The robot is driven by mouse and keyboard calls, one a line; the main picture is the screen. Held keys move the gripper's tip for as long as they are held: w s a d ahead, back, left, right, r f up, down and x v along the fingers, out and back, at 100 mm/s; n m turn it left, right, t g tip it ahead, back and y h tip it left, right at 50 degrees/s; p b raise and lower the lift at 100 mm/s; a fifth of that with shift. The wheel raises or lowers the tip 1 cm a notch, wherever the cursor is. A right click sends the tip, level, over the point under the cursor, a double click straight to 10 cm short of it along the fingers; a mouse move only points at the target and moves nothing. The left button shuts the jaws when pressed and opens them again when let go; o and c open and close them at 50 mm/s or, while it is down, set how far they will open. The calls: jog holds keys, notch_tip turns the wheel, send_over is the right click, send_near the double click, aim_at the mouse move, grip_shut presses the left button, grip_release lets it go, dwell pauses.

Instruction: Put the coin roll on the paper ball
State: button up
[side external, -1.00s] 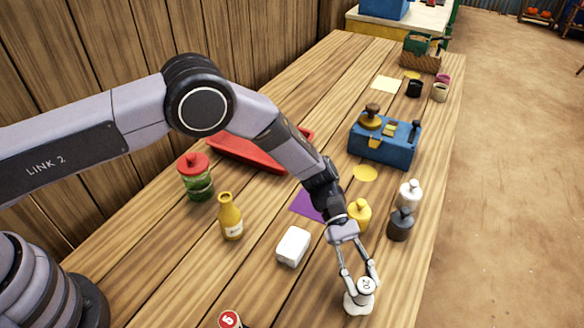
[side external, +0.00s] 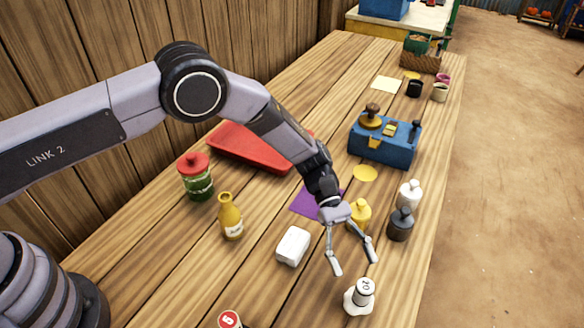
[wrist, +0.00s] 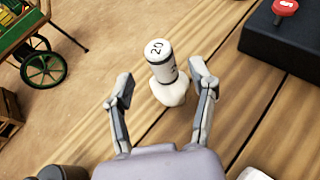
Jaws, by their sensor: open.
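The coin roll (side external: 364,287), a white cylinder with dark bands and "20" on its top, stands on the white paper ball (side external: 354,303) near the table's front right edge. In the wrist view the coin roll (wrist: 161,60) rests on the lumpy paper ball (wrist: 170,93), roughly upright. My gripper (side external: 354,268) is open and empty, above and behind the pair. In the wrist view my gripper (wrist: 163,88) has its fingers spread to either side, apart from the coin roll. The underside of the roll where it meets the ball is not clearly visible.
A white block (side external: 293,246) lies left of my gripper. Yellow (side external: 358,215), dark (side external: 400,225) and white (side external: 409,194) weights stand behind. A yellow bottle (side external: 231,217), a green jar (side external: 196,179), a red tray (side external: 247,151) and a blue box (side external: 383,145) are farther off.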

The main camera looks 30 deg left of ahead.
jog(key=w+a+r+m+t+y, duration=0.1)
jog(key=w+a+r+t, duration=0.15)
jog(key=a+r, duration=0.55)
jog(key=w+a+r+m+t+y, duration=0.15)
jog(key=w+a+r, duration=0.35)
jog(key=r, duration=0.5)
jog(key=s+a+r+m+t+y, duration=0.25)
jog(key=s+a+r, duration=0.35)
jog(key=a+r, duration=0.5)
jog(key=s+a+r+m+t+y, duration=0.3)
jog(key=s+a+t, duration=0.5)
jog(key=s+a, duration=1)
jog(key=shift+s+a+m+y, duration=0.35)
jog(key=shift+s+m+y, duration=0.45)
jog(key=shift+s+y, duration=0.25)
